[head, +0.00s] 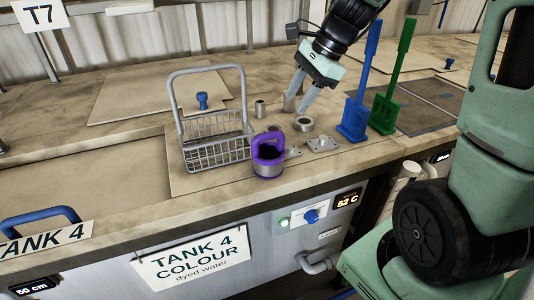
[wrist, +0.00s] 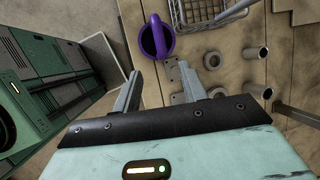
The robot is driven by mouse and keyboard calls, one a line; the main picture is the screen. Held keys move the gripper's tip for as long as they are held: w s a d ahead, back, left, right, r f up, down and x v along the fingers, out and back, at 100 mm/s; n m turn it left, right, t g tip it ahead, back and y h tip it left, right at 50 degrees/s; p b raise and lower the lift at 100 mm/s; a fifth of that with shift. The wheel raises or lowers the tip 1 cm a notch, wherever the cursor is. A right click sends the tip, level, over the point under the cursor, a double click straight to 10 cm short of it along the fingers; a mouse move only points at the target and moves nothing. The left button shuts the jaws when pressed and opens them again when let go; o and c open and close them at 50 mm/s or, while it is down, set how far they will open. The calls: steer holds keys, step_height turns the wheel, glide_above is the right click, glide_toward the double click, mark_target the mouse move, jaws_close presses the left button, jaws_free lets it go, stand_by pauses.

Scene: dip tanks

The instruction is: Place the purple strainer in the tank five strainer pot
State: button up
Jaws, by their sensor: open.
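The purple strainer (head: 268,158) is a purple cup with a raised handle and a metallic lower band. It stands upright on the Tank 4 worktop, just right of the wire basket, and also shows in the wrist view (wrist: 146,42). My gripper (head: 297,108) is open and empty, pointing down above the worktop, behind and to the right of the strainer. In the wrist view the strainer lies beyond my fingertips (wrist: 161,65), apart from them. No tank five label or strainer pot marked as such can be made out.
A grey wire basket (head: 215,140) with a tall handle stands left of the strainer. Metal rings and flanged fittings (head: 322,143) lie to its right. Blue (head: 352,118) and green (head: 385,112) paddles stand farther right. The worktop's front edge is close to the strainer.

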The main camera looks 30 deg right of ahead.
mark_target(278, 131)
steer(key=p+x, duration=0.1)
steer(key=x, duration=0.6)
steer(key=shift+p+x, duration=0.6)
steer(key=shift+x, duration=2.1)
steer(key=shift+d, duration=0.15)
steer(key=shift+c, duration=0.3)
steer(key=shift+w, duration=0.1)
jaws_close()
